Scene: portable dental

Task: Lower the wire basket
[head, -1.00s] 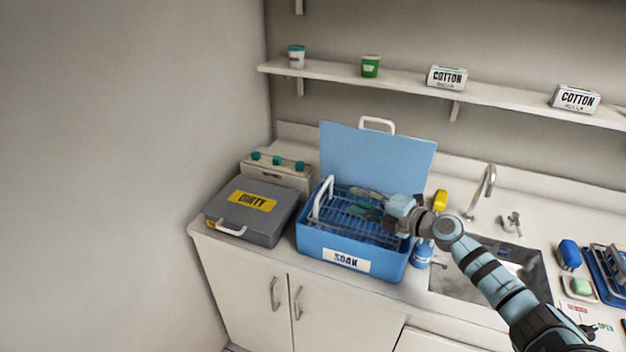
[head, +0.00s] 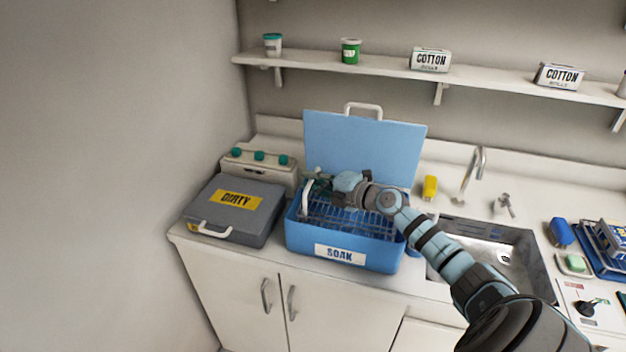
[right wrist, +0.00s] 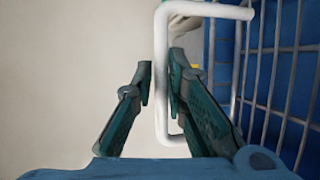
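The wire basket (head: 352,220) sits inside the blue SOAK box (head: 302,236). Its white handle (head: 305,200) stands up at the box's left end. My right gripper (head: 313,181) is at the top of this handle. In the right wrist view, my right gripper (right wrist: 161,78) has its fingers apart, one on each side of a white handle bar (right wrist: 161,112). A gap shows between the left finger and the bar; the right finger is close to it, and I cannot tell if it touches. My forearm hides the basket's right end. My left gripper is not in view.
The box's blue lid (head: 360,145) stands open behind the basket. A grey DIRTY case (head: 262,225) is close on the left, with a white unit with green knobs (head: 275,172) behind it. The sink (head: 500,250) and a yellow bottle (head: 430,187) are to the right.

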